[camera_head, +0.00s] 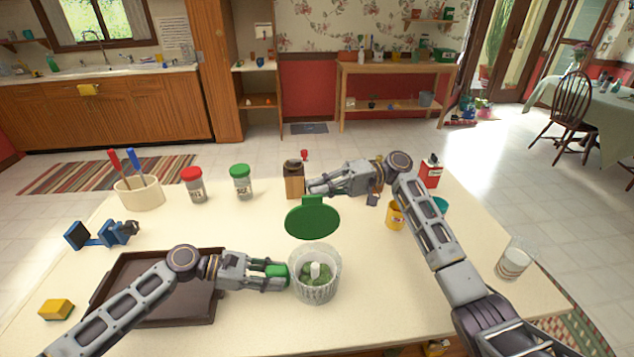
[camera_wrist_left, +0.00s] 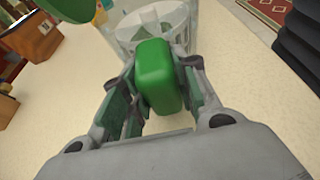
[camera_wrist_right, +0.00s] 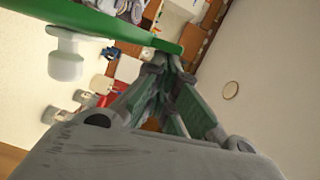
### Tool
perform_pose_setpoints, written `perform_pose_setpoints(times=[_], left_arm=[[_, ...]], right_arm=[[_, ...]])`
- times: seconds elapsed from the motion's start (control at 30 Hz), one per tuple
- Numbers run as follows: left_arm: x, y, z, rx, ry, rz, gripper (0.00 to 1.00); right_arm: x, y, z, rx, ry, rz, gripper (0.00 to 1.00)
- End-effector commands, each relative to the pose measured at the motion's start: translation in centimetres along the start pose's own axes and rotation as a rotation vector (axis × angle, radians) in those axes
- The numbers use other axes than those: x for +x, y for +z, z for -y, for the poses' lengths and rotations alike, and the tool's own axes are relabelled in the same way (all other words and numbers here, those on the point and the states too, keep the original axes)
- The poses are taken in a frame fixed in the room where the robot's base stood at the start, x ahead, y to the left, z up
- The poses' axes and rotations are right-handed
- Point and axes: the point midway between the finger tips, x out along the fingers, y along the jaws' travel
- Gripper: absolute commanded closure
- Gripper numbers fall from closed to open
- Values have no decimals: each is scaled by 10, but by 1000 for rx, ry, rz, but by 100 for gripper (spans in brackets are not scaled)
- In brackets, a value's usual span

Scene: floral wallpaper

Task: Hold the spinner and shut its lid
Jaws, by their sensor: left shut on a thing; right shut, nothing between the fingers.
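The spinner (camera_head: 316,286) is a clear ribbed bowl with green contents, standing on the table. Its round green lid (camera_head: 312,222) is raised open behind the bowl. My left gripper (camera_head: 278,276) is shut on the spinner's green handle (camera_wrist_left: 158,76) at the bowl's left side. The bowl also shows in the left wrist view (camera_wrist_left: 150,22). My right gripper (camera_head: 312,186) is shut and empty, just behind the lid's upper edge.
A dark tray (camera_head: 120,275) lies under my left forearm. A brown pepper-mill-like object (camera_head: 294,180) stands beside my right fingers. Red-lidded (camera_head: 193,184) and green-lidded (camera_head: 241,182) jars stand at the back. A glass (camera_head: 515,260) stands at right; the table's front middle is clear.

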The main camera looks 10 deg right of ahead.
Motion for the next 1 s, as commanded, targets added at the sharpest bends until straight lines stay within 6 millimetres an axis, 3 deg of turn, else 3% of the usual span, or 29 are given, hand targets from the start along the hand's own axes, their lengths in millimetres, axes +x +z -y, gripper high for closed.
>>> perform_pose_setpoints(times=[0.5, 1.0], left_arm=[[0, 0, 0, 0, 1, -1, 93], [0, 0, 0, 0, 0, -1, 93]], right_arm=[[13, 52, 5, -311, 80, 0, 100], [27, 107, -8, -654, 166, 1, 100]])
